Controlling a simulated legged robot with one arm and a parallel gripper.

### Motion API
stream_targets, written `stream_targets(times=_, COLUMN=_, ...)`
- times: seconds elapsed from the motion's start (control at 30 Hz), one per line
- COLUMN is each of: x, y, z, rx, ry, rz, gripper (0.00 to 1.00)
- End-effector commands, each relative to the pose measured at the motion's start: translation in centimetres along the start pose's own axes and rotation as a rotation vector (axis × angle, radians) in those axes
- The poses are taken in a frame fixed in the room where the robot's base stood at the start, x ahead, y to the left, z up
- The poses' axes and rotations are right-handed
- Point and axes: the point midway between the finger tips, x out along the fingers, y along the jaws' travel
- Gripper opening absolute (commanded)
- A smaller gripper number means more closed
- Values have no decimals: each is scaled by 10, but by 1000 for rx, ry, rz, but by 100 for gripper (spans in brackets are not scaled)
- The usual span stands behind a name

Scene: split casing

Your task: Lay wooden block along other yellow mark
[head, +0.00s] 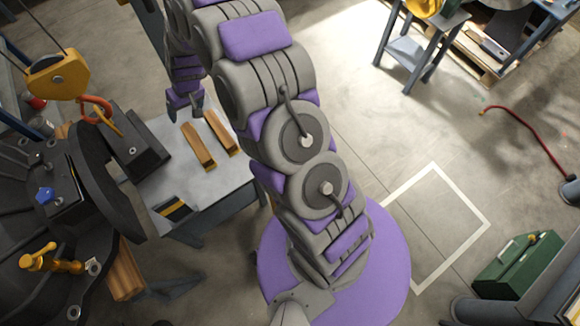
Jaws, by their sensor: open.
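Two wooden blocks lie side by side on the grey worktable (212,185): a left block (199,146) and a right block (221,132), both slanting the same way. My gripper (187,114) hangs pointing down above the far part of the table, up and left of the two blocks. Its fingers are apart with nothing seen between them. I cannot make out a plain yellow mark on the table; a black-and-yellow item (174,210) lies near its front left edge. Another piece of wood (125,272) shows below the table's left corner.
A large dark round casing (105,185) stands against the table's left side. A yellow hook block (57,75) hangs at upper left. A green toolbox (516,264) and a white floor outline (462,190) are at right. The table's middle is clear.

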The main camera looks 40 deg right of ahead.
Motion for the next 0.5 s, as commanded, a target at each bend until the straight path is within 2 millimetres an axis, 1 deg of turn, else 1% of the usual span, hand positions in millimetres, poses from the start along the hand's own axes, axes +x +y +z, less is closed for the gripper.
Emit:
stream_targets(times=0.03, x=-20, y=-7, z=8, rx=-8, ry=-12, rz=-6, gripper=83)
stream_targets(times=0.1, x=-45, y=-15, z=19, rx=-15, ry=-30, rz=-11, gripper=83)
stream_targets(times=0.17, x=-67, y=-21, z=31, rx=-21, ry=-49, rz=-14, gripper=83)
stream_targets(times=0.3, x=-112, y=-31, z=64, rx=-32, ry=-95, rz=-10, gripper=83)
stream_targets(times=0.37, x=-132, y=-34, z=79, rx=-35, ry=-111, rz=-4, gripper=83)
stream_targets(times=0.5, x=-173, y=-37, z=118, rx=-38, ry=-156, rz=18, gripper=83)
